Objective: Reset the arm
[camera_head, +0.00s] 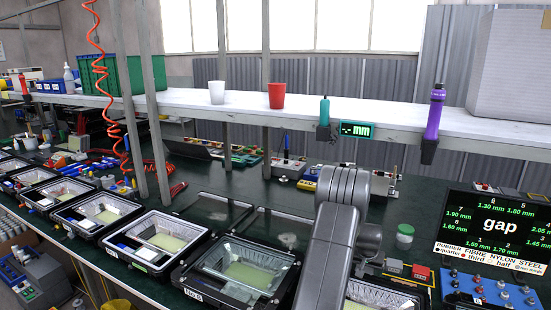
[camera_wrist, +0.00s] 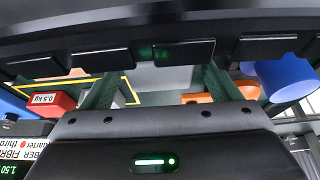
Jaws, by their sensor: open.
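My grey arm (camera_head: 340,215) rises from the bottom of the head view, in front of the row of floodlight housings. Its end is not clearly seen there. In the wrist view my gripper (camera_wrist: 160,82) is open, with nothing seen held in it; its dark body with a lit green light fills the lower part. The nearest full housing (camera_head: 245,268) is a black tray with a clear rim and a pale yellow-green pane inside, just left of my arm. Another housing (camera_head: 385,292) is partly hidden behind my arm at the right.
More housings (camera_head: 155,240) line the bench to the left. A gap display (camera_head: 495,228), a blue knob box (camera_head: 488,292) and a green-lidded jar (camera_head: 404,238) stand right. A shelf (camera_head: 350,116) holds cups and bottles. A red 0.5 kg block (camera_wrist: 55,103) and blue object (camera_wrist: 287,76) show by my gripper.

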